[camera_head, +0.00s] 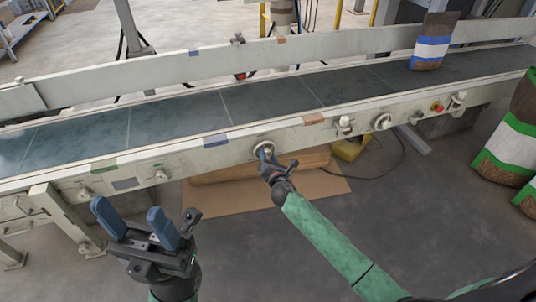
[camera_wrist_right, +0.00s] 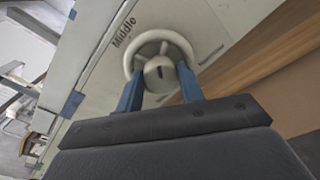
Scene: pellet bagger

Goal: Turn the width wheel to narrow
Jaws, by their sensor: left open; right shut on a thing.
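A pale round hand wheel (camera_head: 263,145) sits on the near side rail of the conveyor. In the right wrist view the wheel (camera_wrist_right: 188,46) has a thick white rim, spokes and a grey hub with a dark slot. The word "Middle" is printed beside it; no pointer is readable. My right gripper (camera_head: 268,155) is at this wheel from the front. Its blue fingers (camera_wrist_right: 160,88) stand on either side of the hub and are shut on the wheel. My left gripper (camera_head: 127,212) is open and empty, in front of the conveyor at the lower left.
The conveyor belt (camera_head: 255,100) runs across the view. A second round wheel (camera_head: 383,121) and small knobs sit further right on the rail, with a red button (camera_head: 437,106). A bag (camera_head: 432,44) stands on the belt; other bags (camera_head: 515,140) stand at right. Cardboard (camera_head: 220,200) lies below.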

